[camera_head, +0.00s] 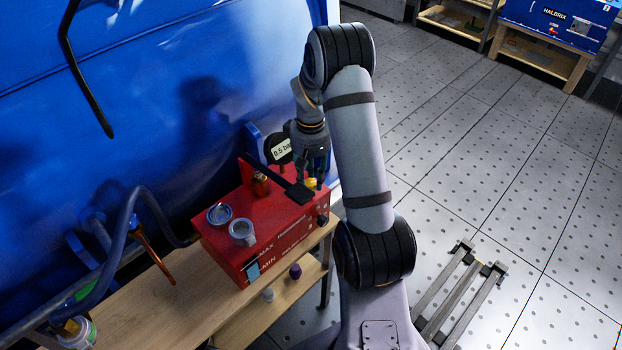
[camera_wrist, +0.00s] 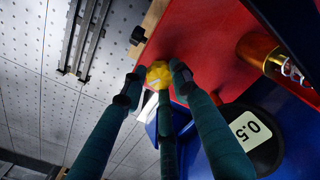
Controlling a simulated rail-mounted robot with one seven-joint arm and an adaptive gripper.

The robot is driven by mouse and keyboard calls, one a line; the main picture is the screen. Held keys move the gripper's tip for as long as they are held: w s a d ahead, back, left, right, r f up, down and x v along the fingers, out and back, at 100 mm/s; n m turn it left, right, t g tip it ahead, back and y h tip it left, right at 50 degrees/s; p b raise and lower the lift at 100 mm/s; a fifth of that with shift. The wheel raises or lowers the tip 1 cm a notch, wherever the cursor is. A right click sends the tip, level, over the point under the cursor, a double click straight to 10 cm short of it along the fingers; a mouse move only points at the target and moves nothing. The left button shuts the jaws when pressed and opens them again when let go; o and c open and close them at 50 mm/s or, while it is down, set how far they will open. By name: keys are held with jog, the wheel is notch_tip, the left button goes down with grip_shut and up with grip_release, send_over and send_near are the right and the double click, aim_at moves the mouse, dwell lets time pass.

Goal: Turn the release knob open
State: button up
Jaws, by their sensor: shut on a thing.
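The release knob, a small yellow faceted knob (camera_head: 312,184), sits on top of the red box (camera_head: 262,215) near its right end. My gripper (camera_head: 314,170) reaches down over it from above. In the wrist view the knob (camera_wrist: 158,72) lies between the tips of my green-sleeved fingers (camera_wrist: 157,84), which are shut on it from several sides. The knob's base is hard to make out in either view.
A gauge marked 0.5 (camera_head: 279,150) stands behind the knob. An amber fitting (camera_head: 261,184), a black lever (camera_head: 299,193) and two grey round caps (camera_head: 242,232) are also on the red box. The box rests on a wooden bench (camera_head: 180,305) beside a blue wall.

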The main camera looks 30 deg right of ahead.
jog(key=n, duration=0.6)
jog(key=shift+w+r, duration=0.2)
jog(key=shift+w, duration=0.1)
jog(key=n, duration=0.5)
jog(key=shift+a, duration=0.15)
jog(key=shift+n, duration=0.5)
jog(key=o, duration=1)
jog(key=shift+a+f, duration=0.1)
jog(key=shift+a, duration=0.1)
jog(key=shift+c, duration=0.2)
jog(key=shift+o, duration=0.9)
jog(key=shift+s+d, duration=0.2)
